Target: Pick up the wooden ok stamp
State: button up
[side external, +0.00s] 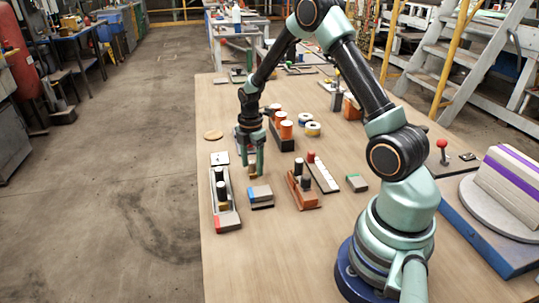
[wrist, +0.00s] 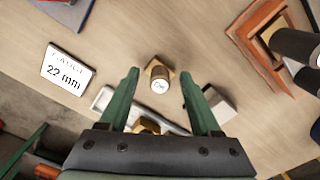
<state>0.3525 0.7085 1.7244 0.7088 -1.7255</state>
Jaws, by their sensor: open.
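The wooden ok stamp (wrist: 160,84) stands on the wooden table in the wrist view. Its round pale top reads "OK", and a light wooden base shows under its brown body. My gripper (wrist: 160,73) is open, with one green finger on each side of the stamp and a visible gap to both. In the side external view my gripper (side external: 252,168) points down near the left part of the table. There the stamp is small and mostly hidden by the fingers.
A white card (wrist: 67,73) reading "GAUGE 22 mm" lies to the left. A blue-and-grey block (side external: 260,197), a long tray with bottles (side external: 213,190) and a brown tray (side external: 308,203) stand close by. Bare table (side external: 270,250) lies in front.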

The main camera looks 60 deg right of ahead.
aim_at(252, 162)
grip_shut()
jog(key=shift+r, duration=0.1)
notch_tip(252, 162, up, 20)
dwell(0.7)
